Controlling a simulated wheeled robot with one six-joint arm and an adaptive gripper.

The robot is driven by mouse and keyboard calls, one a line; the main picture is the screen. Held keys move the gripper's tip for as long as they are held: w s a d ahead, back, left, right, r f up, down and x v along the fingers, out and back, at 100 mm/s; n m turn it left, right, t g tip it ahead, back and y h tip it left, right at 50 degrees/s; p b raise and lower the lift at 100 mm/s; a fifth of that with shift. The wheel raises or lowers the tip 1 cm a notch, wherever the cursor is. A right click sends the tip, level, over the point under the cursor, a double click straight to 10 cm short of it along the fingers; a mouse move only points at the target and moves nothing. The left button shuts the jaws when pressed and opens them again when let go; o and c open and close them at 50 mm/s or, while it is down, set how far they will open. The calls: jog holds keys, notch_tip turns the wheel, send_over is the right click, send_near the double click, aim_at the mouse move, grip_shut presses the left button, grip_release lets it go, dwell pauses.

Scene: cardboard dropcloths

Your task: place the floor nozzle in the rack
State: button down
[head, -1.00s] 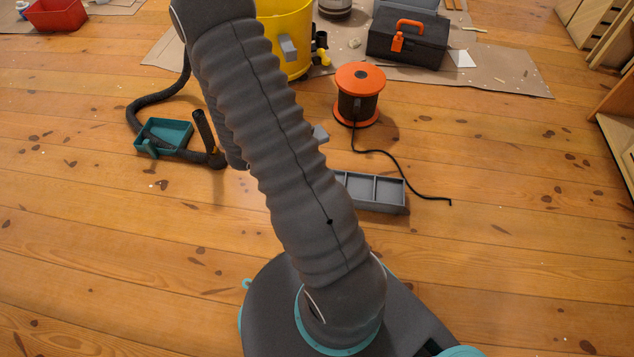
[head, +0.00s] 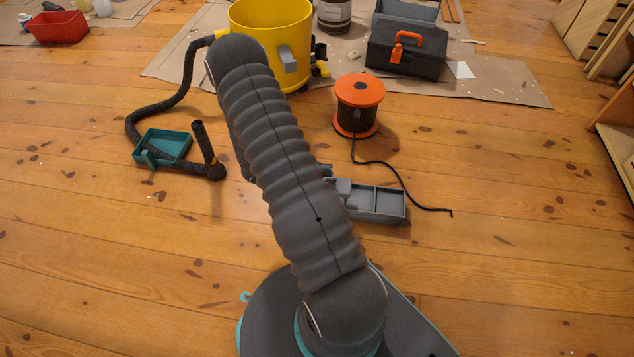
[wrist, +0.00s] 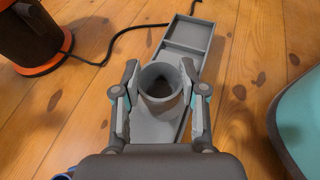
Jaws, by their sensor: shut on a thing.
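The floor nozzle (wrist: 159,95) is grey, with an open round neck facing the wrist camera. My gripper (wrist: 160,82) is shut on it, one finger on each side of the neck. The rack (wrist: 188,48) is a long grey tray with divided compartments, lying on the floor. In the wrist view the nozzle overlaps the rack's near end. In the head view the rack (head: 378,203) lies right of my arm, and the nozzle (head: 341,187) shows at its left end. My arm hides part of both. I cannot tell whether the nozzle touches the rack.
An orange and black cable reel (head: 358,100) stands behind the rack, its black cord trailing along the rack's right side. A yellow bucket (head: 270,30) with a hose, a teal tray (head: 165,143) and a dark toolbox (head: 407,48) stand farther off. Floor right of the rack is clear.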

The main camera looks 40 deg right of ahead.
jog(key=w+f, duration=0.1)
jog(key=w+a+f, duration=0.1)
jog(key=w, duration=0.1)
jog(key=shift+w+f, duration=0.1)
jog(key=shift+f+b, duration=0.6)
jog(key=shift+f, duration=1.3)
jog(key=shift+f, duration=0.1)
jog(key=c, duration=0.6)
grip_release()
jog(key=shift+c, duration=0.2)
